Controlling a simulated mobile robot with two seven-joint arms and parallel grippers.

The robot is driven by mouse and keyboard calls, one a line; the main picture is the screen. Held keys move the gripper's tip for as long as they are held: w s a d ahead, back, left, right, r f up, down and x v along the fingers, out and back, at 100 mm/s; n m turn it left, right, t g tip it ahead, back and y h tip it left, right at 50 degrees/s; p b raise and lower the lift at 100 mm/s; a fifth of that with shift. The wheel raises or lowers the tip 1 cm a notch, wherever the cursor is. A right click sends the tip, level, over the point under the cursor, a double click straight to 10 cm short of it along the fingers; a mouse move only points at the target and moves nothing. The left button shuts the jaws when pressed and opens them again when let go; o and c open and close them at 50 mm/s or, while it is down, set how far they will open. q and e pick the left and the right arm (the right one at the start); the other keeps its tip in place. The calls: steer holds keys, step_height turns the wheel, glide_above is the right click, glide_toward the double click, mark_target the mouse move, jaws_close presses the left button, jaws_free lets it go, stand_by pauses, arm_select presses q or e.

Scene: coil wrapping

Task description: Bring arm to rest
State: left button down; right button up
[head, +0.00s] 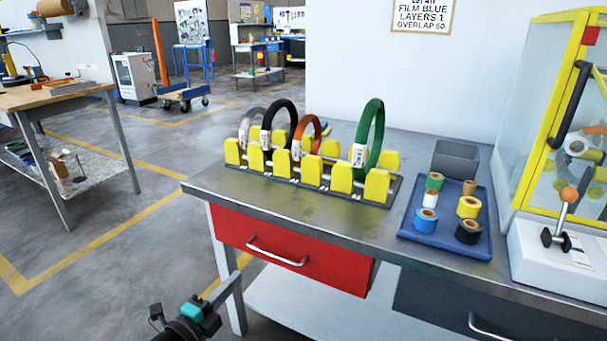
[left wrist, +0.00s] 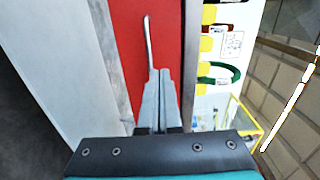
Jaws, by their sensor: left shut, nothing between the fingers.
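My left gripper (head: 235,278) is low at the bottom of the head view, in front of the workbench (head: 235,195) and left of its red drawer (head: 285,255). Its fingers are shut with nothing between them. In the left wrist view the shut fingers (left wrist: 160,75) point toward the red drawer front and its metal handle (left wrist: 149,42). I cannot tell whether they touch it. My right gripper is in neither view.
On the bench, a rack with yellow holders (head: 310,172) carries several coils, including a green coil (head: 378,140). A blue tray (head: 411,232) of tape rolls, a grey box (head: 456,158) and a yellow-framed machine (head: 516,110) stand right.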

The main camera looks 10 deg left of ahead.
arm_select(q)
steer(key=s+a+f+n+g+y+p, duration=0.25)
steer(key=s+f+n, duration=0.35)
steer(key=f, duration=0.3)
steer(key=s+a+f+n+g+y+p, duration=0.1)
steer(key=s+f+n+g+y+p, duration=0.2)
steer(key=s+f+n, duration=0.45)
steer(key=s+d+f+n+g+p, duration=0.1)
steer(key=s+f+g, duration=0.3)
steer(key=s, duration=0.9)
steer(key=s+d+f+n+g+p, duration=0.1)
steer(key=s+f+n+g+p, duration=0.2)
steer(key=s+f, duration=0.5)
steer(key=s+n+g+y, duration=0.1)
steer(key=s+g, duration=0.1)
steer(key=s, duration=0.4)
steer(key=shift+f+n+p, duration=0.15)
steer(key=shift+n+p, duration=0.2)
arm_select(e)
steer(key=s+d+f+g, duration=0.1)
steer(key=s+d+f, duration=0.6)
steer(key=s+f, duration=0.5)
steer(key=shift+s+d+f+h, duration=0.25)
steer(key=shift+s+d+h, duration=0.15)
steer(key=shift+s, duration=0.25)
